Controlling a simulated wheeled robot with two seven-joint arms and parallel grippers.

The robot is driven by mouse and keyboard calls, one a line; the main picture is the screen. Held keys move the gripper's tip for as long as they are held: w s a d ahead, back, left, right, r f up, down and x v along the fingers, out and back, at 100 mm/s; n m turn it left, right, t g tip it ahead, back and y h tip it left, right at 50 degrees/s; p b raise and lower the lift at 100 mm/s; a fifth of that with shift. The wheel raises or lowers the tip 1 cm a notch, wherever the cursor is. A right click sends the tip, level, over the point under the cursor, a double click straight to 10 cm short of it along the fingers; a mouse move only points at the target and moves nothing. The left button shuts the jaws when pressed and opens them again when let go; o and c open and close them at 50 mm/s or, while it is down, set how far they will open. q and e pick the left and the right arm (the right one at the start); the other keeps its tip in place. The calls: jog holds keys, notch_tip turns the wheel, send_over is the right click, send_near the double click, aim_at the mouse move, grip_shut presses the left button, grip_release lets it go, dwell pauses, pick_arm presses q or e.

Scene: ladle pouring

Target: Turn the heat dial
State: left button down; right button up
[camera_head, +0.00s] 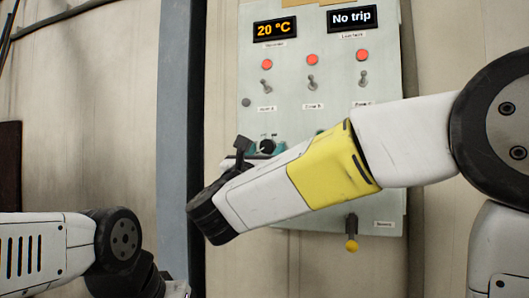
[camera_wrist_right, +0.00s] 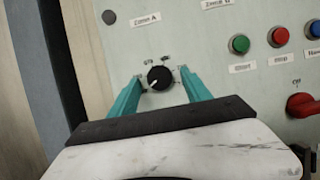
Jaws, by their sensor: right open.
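The heat dial (camera_wrist_right: 160,78) is a round black knob with a white pointer line on the pale grey-green panel. In the right wrist view the pointer is aimed to the lower left. My right gripper (camera_wrist_right: 161,74) is open, with one teal finger on each side of the dial and a gap on both sides. I cannot tell how deep the fingers reach. In the head view the dial (camera_head: 267,146) shows just past the right gripper, partly hidden by my arm. My left arm is at the lower left, and its fingers do not show.
The temperature display (camera_head: 275,30) reads 20 °C and the other display (camera_head: 352,18) reads No trip. Several toggle switches and red lamps sit above the dial. Green (camera_wrist_right: 239,44) and red (camera_wrist_right: 281,37) buttons and a red rotary handle (camera_wrist_right: 303,105) lie to its right.

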grip_shut()
